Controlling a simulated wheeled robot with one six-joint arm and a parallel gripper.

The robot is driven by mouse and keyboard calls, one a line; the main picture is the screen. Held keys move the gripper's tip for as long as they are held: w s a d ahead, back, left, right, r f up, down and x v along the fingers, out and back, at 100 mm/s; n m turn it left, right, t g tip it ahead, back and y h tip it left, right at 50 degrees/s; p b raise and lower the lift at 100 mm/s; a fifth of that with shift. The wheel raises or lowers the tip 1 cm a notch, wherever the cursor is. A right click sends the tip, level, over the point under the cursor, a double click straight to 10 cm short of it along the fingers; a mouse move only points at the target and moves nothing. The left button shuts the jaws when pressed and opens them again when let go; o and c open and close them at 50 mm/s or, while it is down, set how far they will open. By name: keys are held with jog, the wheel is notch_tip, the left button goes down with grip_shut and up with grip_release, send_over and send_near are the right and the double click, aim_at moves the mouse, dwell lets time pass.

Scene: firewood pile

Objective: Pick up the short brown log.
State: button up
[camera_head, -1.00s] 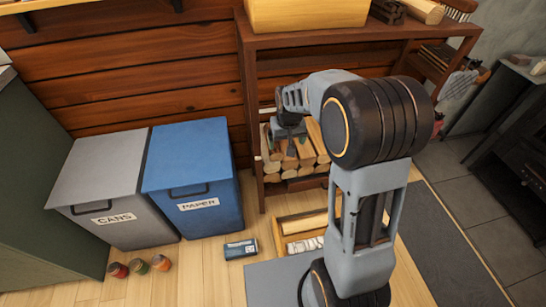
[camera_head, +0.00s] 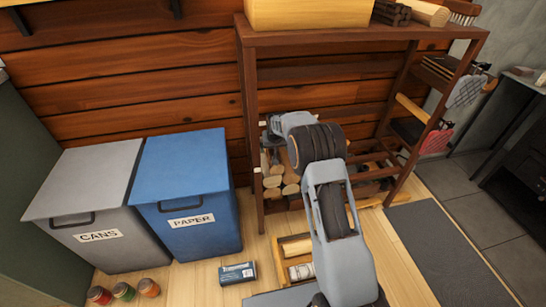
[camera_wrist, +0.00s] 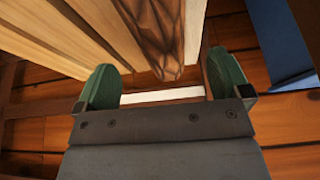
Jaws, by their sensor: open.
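A brown log (camera_wrist: 158,38) with dark, rough bark shows in the wrist view, its rounded end pointing down between my fingertips. My gripper (camera_wrist: 164,80) is open, with one green finger on each side of that end. I see no clear contact between the fingers and the log. In the head view my arm reaches into the wooden rack (camera_head: 250,120) at the firewood pile (camera_head: 274,182). There my arm covers much of the pile, and I cannot pick out the brown log.
Pale split pieces (camera_wrist: 75,30) lie close to the left of the brown log in the wrist view. The blue paper bin (camera_head: 190,190) and grey cans bin (camera_head: 85,195) stand left of the rack. A wooden tray (camera_head: 282,245) lies on the floor in front.

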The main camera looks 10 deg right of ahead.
aim_at(273, 150)
jog(key=shift+b+x, duration=1.3)
jog(key=shift+x, duration=2.05)
jog(key=shift+c, duration=0.3)
jog(key=c, duration=1)
jog(key=shift+c, duration=0.5)
jog(key=shift+r, duration=0.15)
